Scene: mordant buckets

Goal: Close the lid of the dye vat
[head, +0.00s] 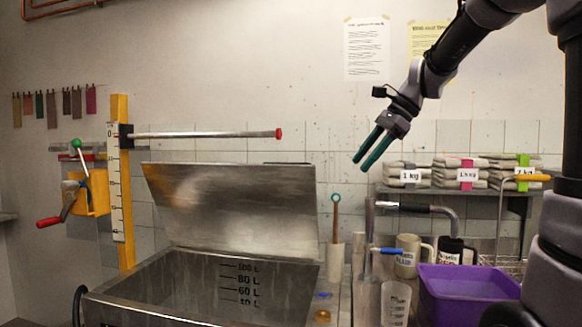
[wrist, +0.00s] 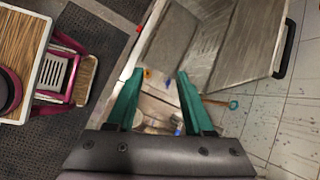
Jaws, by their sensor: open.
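The dye vat (head: 140,296) is a steel tub with litre marks on its inner wall, at the lower left of the head view. Its steel lid (head: 235,208) stands open, tilted up at the back of the vat. In the wrist view the lid or vat metal (wrist: 215,45) shows at the top right, and I cannot tell the two apart clearly. My gripper (head: 365,160) has green fingers, is open and empty, and hangs in the air right of the lid and above it. The fingers also show in the wrist view (wrist: 155,85).
A purple tub (head: 465,295), a tap (head: 368,235), mugs (head: 408,256) and a measuring beaker (head: 396,303) stand right of the vat. A horizontal bar (head: 205,134) on a yellow post (head: 122,190) reaches over the lid. A shelf of packets (head: 465,172) is at the right.

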